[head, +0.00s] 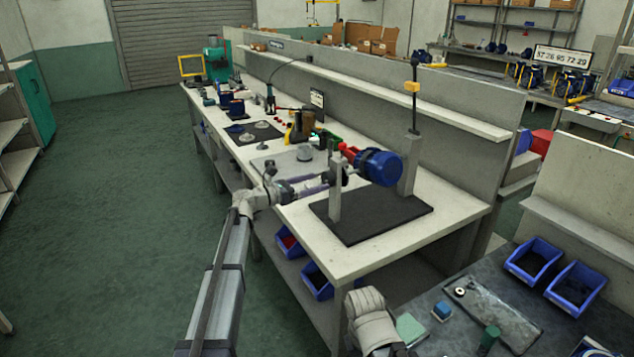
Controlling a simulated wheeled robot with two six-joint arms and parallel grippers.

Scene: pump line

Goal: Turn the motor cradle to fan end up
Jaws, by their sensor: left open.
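The motor cradle stands on a black mat (362,228) at the near end of the long bench, with a front post (335,206) and a taller grey post (410,165) behind. A blue motor (381,167) sits between the posts, lying roughly level, with its rounded blue end to the right. A red part (348,152) shows at its left. My left gripper (326,180) is open at the left of the front post, close to the cradle's left side; I cannot tell whether it touches. My right arm shows at the bottom, but its gripper is out of view.
A lamp-like pole (413,100) with a yellow block rises behind the cradle. Blue bins (535,260) stand on the right-hand table. The green floor at left is clear.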

